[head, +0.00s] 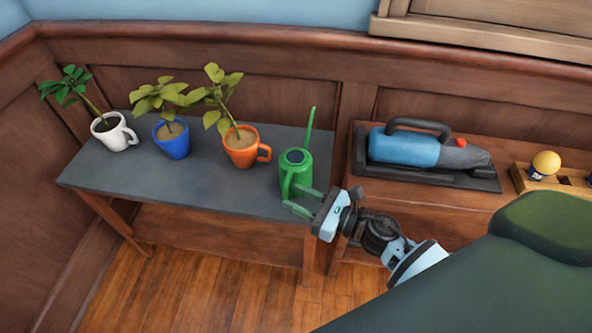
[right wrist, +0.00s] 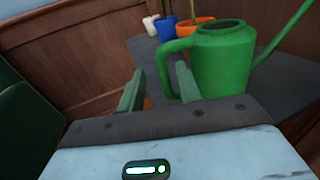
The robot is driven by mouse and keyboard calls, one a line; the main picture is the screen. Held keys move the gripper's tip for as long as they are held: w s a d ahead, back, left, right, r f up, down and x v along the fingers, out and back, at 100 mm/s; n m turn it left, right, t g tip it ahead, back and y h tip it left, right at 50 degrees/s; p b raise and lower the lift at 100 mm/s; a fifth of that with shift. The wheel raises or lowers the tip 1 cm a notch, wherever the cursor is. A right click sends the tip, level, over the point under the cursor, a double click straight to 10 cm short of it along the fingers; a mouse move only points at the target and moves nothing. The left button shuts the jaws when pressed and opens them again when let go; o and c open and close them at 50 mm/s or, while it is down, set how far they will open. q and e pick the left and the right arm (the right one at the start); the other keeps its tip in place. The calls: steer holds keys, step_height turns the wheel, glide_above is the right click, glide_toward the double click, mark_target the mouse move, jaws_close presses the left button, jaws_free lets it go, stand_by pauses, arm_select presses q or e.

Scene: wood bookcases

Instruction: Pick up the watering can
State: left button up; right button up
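The green watering can (head: 296,170) stands upright at the right end of the grey-topped table (head: 215,190), its thin spout pointing up and back. Its handle is on the near side. My right gripper (head: 300,201) is just in front of the can, its two green fingers apart and pointing toward it. In the right wrist view, the can (right wrist: 222,62) is at the right, its handle near the right finger. The fingers (right wrist: 160,85) stand open with nothing held between them. I cannot tell whether a finger touches the handle. My left gripper is not in view.
A white mug (head: 115,137), a blue pot (head: 172,143) and an orange mug (head: 243,152), each with a plant, stand left of the can. A blue handheld vacuum (head: 403,148) lies on the wooden shelf to the right. Wood panelling closes off the back.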

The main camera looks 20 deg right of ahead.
mark_target(285, 191)
steer(key=x, duration=0.4)
steer(key=shift+w+f, duration=0.1)
steer(key=shift+f, duration=0.05)
steer(key=shift+c, duration=0.2)
steer(key=shift+d, duration=0.1)
jaws_close()
